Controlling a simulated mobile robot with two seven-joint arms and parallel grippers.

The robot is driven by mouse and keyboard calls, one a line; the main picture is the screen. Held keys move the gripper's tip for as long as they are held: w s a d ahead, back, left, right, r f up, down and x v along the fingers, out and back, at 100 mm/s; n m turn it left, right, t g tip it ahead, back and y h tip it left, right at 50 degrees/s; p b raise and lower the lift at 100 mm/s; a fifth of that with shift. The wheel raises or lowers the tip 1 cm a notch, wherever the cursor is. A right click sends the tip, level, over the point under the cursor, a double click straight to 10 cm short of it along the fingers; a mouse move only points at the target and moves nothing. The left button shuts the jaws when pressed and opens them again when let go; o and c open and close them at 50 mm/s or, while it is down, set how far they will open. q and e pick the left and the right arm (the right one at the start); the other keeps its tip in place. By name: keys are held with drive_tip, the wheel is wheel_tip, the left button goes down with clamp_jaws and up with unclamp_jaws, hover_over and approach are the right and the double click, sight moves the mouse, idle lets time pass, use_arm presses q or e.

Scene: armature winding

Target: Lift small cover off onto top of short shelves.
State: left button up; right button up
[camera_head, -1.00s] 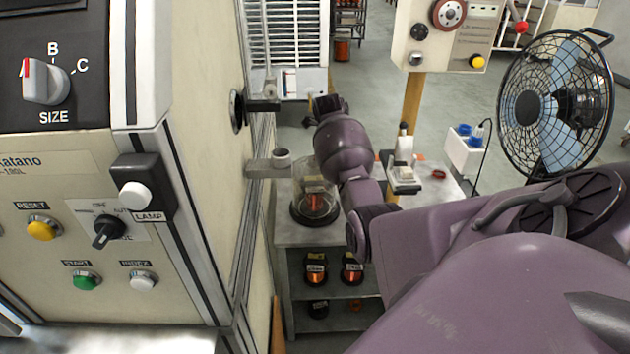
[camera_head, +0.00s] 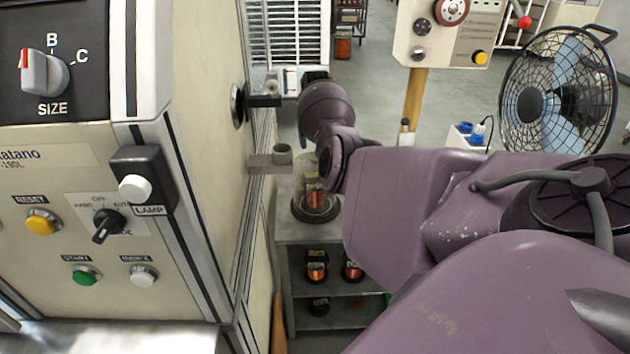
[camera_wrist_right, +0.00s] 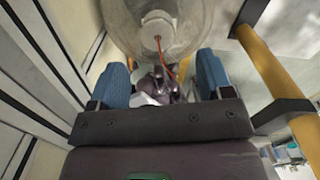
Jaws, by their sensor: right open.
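The small clear cover (camera_head: 334,196) stands over a copper-wound armature on a dark round base, on top of the short shelves (camera_head: 288,234). My left gripper is not in view.
The beige machine (camera_head: 205,150) with knobs and buttons stands close on the left, and a grey bracket (camera_head: 270,163) juts from it near the cover. Several armatures (camera_head: 317,265) sit on the lower shelves. A yellow post (camera_head: 408,108) and a fan (camera_head: 556,92) stand to the right.

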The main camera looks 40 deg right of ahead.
sight(315, 156)
drive_tip(key=shift+w+f+b, duration=0.15)
drive_tip(key=shift+f+b, duration=0.2)
drive_tip(key=shift+f, duration=1)
drive_tip(key=shift+w+f+b, duration=0.1)
drive_tip(key=shift+f+b, duration=0.2)
drive_tip(key=shift+f, duration=1)
drive_tip(key=shift+c, duration=0.5)
clamp_jaws()
drive_tip(key=shift+r, duration=0.2)
